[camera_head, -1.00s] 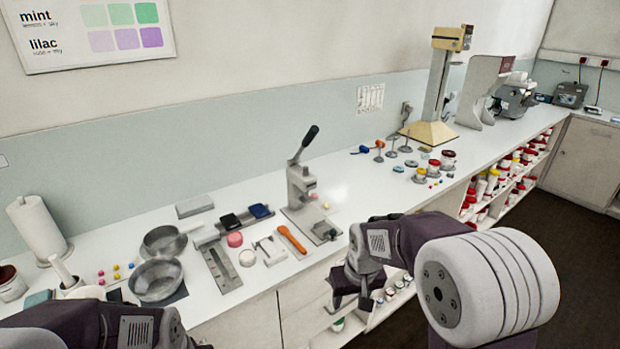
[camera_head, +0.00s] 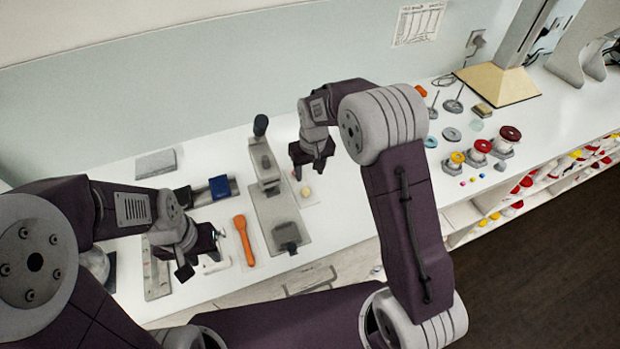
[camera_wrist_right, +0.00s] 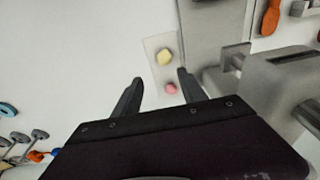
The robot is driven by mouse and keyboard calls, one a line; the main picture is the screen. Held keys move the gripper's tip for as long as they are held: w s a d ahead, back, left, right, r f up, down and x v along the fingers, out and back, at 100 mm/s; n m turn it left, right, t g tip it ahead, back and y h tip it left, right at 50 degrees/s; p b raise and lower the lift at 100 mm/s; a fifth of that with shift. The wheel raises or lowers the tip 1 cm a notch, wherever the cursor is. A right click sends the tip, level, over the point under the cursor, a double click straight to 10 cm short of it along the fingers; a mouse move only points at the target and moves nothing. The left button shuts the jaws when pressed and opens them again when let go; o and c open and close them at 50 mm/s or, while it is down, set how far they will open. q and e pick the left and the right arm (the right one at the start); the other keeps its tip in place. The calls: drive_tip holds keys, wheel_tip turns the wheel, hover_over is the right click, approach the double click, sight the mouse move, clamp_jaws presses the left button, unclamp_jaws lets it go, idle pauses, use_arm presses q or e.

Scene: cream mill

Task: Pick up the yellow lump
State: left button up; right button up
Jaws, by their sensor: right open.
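The yellow lump (camera_head: 305,192) lies on a small pale sheet on the counter, right of the grey lever press. In the right wrist view the yellow lump (camera_wrist_right: 164,56) sits beyond the fingertips, with a pink lump (camera_wrist_right: 171,88) nearer, between the fingertips. My right gripper (camera_head: 309,170) is open and empty above the sheet, and its spread fingers show in the wrist view (camera_wrist_right: 160,76).
The lever press (camera_head: 277,215) stands close beside the sheet; its metal body (camera_wrist_right: 285,80) is right of the fingers in the wrist view. An orange tool (camera_head: 243,240) lies left of it. Several spools (camera_head: 480,150) stand to the right. Open counter lies between.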

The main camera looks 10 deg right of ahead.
sight(306, 189)
drive_tip(key=f, duration=0.3)
drive_tip(key=shift+a+f+p, duration=0.15)
drive_tip(key=shift+a+p, duration=0.2)
drive_tip(key=shift+f, duration=0.45)
drive_tip(key=f, duration=0.1)
drive_tip(key=f+p, duration=0.1)
drive_tip(key=f, duration=0.1)
drive_tip(key=shift+s+a+f+p, duration=0.15)
drive_tip(key=shift+a+f+p, duration=0.15)
drive_tip(key=shift+a+f, duration=0.05)
drive_tip(key=shift+w+d+f, duration=0.15)
drive_tip(key=shift+w+f, duration=0.1)
drive_tip(key=shift+f, duration=0.1)
use_arm(q)
drive_tip(key=shift+s+a+r, duration=0.2)
drive_tip(key=shift+s+r, duration=0.05)
drive_tip(key=shift+r, duration=0.4)
drive_tip(key=shift+s+a+r, duration=0.2)
drive_tip(key=shift+r, duration=0.4)
use_arm(e)
drive_tip(key=shift+s+r, duration=0.15)
clamp_jaws()
